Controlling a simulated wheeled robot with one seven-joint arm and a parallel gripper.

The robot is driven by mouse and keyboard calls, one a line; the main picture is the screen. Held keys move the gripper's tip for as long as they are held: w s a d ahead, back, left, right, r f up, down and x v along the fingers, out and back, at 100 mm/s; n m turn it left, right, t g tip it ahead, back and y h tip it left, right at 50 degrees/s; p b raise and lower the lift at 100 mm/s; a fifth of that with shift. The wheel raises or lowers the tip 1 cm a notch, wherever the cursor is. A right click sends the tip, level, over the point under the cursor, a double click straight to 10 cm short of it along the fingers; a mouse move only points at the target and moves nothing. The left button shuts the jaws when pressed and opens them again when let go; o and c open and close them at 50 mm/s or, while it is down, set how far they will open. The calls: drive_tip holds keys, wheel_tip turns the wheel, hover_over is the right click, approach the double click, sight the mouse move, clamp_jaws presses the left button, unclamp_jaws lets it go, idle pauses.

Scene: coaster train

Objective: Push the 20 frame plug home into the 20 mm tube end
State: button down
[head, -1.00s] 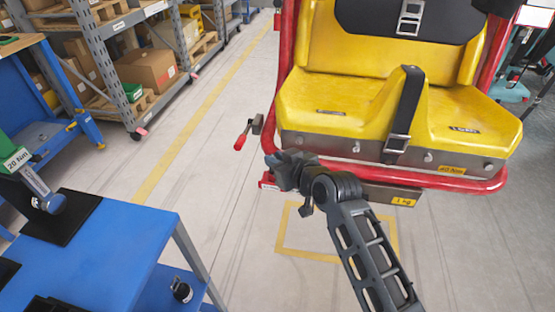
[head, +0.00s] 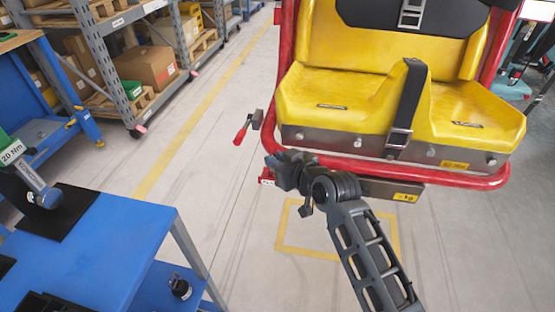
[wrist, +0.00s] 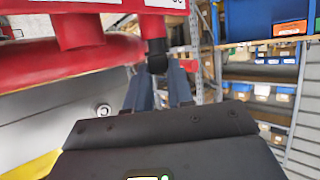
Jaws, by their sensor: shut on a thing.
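In the wrist view the black plug (wrist: 157,62) stands at the end of a short red tube (wrist: 152,7), in line with it. They appear to meet, but I cannot tell how deep the plug sits. My gripper (wrist: 160,92) has its two dark fingers on either side of the plug's near end and is shut on it. In the head view my gripper (head: 275,170) is at the lower left corner of the red frame (head: 440,181) under the yellow seat (head: 320,100). The plug is hidden there by the gripper.
A red-handled crank (head: 242,132) juts out just above my gripper. A grey bar with a yellow tag (head: 405,197) runs under the seat to the right. The blue table (head: 110,235) stands at lower left, shelving behind. The floor between is clear.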

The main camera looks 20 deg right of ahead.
drive_tip(key=shift+f+b, duration=0.35)
drive_tip(key=shift+f, duration=0.15)
drive_tip(key=c, duration=0.9)
unclamp_jaws()
drive_tip(key=shift+o, duration=0.3)
drive_tip(key=o, duration=0.7)
drive_tip(key=shift+d, duration=0.1)
drive_tip(key=shift+c, duration=0.2)
drive_tip(key=shift+d, duration=0.2)
drive_tip(key=shift+c, duration=0.6)
drive_tip(key=shift+s, duration=0.1)
